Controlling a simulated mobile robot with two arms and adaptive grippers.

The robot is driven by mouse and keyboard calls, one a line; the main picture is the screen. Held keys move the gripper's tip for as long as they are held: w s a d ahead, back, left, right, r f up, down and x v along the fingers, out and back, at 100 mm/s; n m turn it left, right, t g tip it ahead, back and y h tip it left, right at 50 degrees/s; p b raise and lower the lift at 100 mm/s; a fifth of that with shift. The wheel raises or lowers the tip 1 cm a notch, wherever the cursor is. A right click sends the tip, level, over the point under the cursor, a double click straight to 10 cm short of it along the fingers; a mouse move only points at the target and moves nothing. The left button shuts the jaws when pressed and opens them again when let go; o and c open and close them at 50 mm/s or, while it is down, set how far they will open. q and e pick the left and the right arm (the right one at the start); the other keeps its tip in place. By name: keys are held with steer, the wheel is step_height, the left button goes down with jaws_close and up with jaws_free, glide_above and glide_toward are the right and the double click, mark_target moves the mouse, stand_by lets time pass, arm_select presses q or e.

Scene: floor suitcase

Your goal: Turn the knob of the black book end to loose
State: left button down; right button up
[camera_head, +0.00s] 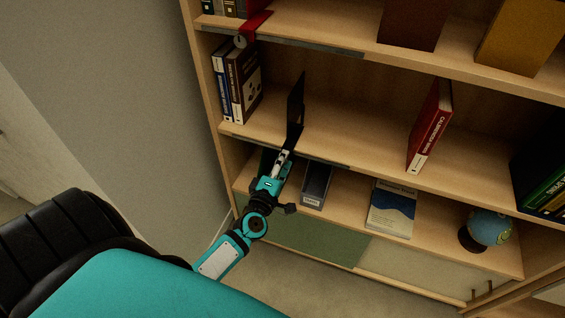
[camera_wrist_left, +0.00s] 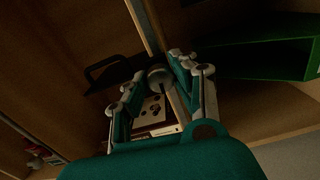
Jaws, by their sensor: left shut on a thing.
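The black book end (camera_head: 295,108) stands upright on the middle shelf at its front edge. It also shows as a dark shape in the left wrist view (camera_wrist_left: 108,72). Its round grey knob (camera_wrist_left: 159,77) sits between my left fingers in the left wrist view. My left gripper (camera_head: 284,156) reaches up to the shelf edge below the book end, and it shows in the wrist view too (camera_wrist_left: 158,85). It is shut on the knob. In the head view the gripper hides the knob. My right gripper is in neither view.
Books (camera_head: 236,85) stand left of the book end on the same shelf, and a red book (camera_head: 430,125) leans to its right. Below are a box (camera_head: 316,185), a flat book (camera_head: 392,210) and a globe (camera_head: 489,228).

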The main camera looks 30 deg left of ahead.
arm_select(q)
steer(key=shift+f+n, duration=0.1)
steer(key=shift+n, duration=0.4)
steer(key=c, duration=1)
jaws_free()
steer(key=shift+s, duration=0.1)
steer(key=v, duration=1.2)
steer(key=shift+d, duration=0.1)
